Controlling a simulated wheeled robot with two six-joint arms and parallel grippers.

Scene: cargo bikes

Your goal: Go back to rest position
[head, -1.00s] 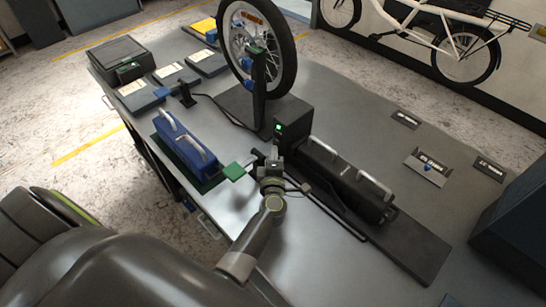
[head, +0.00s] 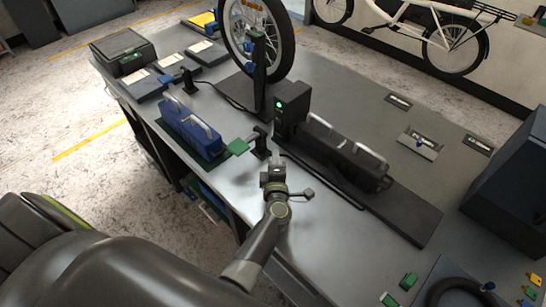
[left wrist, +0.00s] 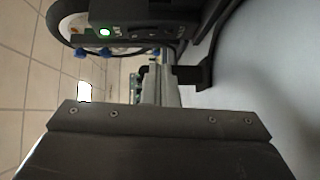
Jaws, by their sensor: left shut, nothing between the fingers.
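My left gripper (head: 276,160) is shut and empty above the metal workbench (head: 225,112), just in front of a small black stand (head: 261,145). In the left wrist view its closed fingers (left wrist: 161,88) point toward the dark box with the green light (left wrist: 104,32). My left arm reaches in from the bottom of the head view. My right gripper is in neither view.
A blue battery pack (head: 190,130) is left of my gripper. A black battery pack (head: 340,157) lies right, by the box with a green light (head: 291,108). A wheel (head: 259,40) stands behind. Small green parts (head: 408,281) lie at the lower right.

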